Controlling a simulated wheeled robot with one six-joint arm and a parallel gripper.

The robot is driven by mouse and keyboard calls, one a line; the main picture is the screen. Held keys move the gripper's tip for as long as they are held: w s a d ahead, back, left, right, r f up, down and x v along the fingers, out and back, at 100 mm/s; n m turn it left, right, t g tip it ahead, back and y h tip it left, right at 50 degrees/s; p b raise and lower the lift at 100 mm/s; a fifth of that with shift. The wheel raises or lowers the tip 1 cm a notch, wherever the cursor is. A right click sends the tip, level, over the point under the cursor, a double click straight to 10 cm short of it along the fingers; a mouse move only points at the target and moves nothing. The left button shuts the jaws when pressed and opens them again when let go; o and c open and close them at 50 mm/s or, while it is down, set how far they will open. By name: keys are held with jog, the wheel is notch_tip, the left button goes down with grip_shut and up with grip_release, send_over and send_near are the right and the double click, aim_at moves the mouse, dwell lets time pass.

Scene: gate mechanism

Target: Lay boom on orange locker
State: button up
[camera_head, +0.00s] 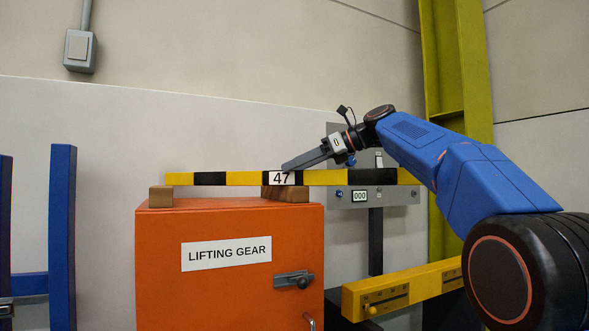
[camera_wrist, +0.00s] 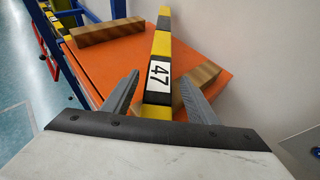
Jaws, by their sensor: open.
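The boom (camera_head: 240,179) is a yellow and black striped bar with a white "47" label. It lies level across two wooden blocks on top of the orange locker (camera_head: 230,290), and its right part reaches past the locker's edge toward my arm. My gripper (camera_head: 286,165) is over the label from the right. In the wrist view, my gripper (camera_wrist: 160,78) is open, one finger on each side of the boom (camera_wrist: 157,70), with gaps showing beside it. The locker's orange top (camera_wrist: 122,65) shows beneath. Whether the boom touches the right block cannot be told exactly.
The left wooden block (camera_head: 160,197) and right wooden block (camera_head: 285,192) sit on the locker. A grey panel with a counter (camera_head: 360,197) stands behind, near a yellow column (camera_head: 455,70). A yellow beam (camera_head: 400,290) is lower right; blue posts (camera_head: 62,230) stand left.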

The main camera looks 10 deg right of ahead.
jog(key=v, duration=1)
jog(key=shift+s+d+r, duration=0.15)
jog(key=shift+s+d, duration=0.1)
jog(key=shift+d, duration=0.05)
